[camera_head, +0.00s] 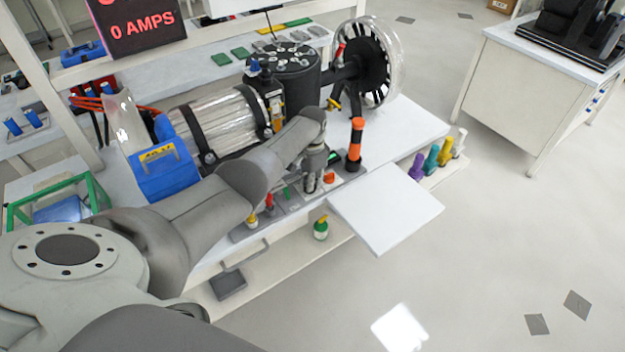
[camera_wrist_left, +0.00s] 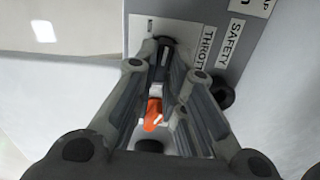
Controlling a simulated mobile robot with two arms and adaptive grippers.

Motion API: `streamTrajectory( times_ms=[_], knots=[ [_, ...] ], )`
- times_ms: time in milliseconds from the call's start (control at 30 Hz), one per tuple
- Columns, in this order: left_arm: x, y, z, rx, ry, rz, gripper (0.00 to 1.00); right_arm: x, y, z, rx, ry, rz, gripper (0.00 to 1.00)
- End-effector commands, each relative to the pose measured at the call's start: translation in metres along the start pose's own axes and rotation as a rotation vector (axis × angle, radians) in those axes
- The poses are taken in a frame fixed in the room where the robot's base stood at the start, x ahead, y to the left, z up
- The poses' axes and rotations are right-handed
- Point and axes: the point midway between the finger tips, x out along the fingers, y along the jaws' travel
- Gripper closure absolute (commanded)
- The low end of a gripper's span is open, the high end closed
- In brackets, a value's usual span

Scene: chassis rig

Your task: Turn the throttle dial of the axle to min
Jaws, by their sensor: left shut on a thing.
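The axle's motor (camera_head: 220,120) lies on the white bench with a black hub and a spoked wheel behind it. The grey control panel (camera_head: 290,208) runs along the bench's front edge. My left gripper (camera_head: 313,187) points down at this panel. In the left wrist view, my left gripper (camera_wrist_left: 165,95) has its fingers closed around an orange part (camera_wrist_left: 153,115), next to a label (camera_wrist_left: 205,50) that reads "THROT…". This looks like the throttle dial; its body is mostly hidden by the fingers, and its setting cannot be read. My right gripper is not in view.
An orange-and-black upright handle (camera_head: 355,145) and a red-orange knob (camera_head: 329,178) stand close to the left gripper. Other small knobs (camera_head: 269,200) line the panel to its left. A blue box (camera_head: 165,172) sits behind my arm. A white board (camera_head: 385,205) juts out at right.

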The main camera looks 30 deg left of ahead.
Motion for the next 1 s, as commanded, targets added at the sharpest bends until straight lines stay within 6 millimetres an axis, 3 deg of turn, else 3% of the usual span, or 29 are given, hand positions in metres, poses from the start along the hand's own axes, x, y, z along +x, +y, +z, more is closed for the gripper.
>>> streamTrajectory(
  times_ms=[500, 1000],
  knots=[
    [-0.0004, -0.0035, 0.0009, -0.442, -0.001, 0.002, 1.00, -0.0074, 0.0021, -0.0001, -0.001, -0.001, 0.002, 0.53],
    [-0.0003, -0.0056, 0.0018, -0.617, 0.000, 0.000, 1.00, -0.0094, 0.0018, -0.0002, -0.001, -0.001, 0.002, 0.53]
  ],
)
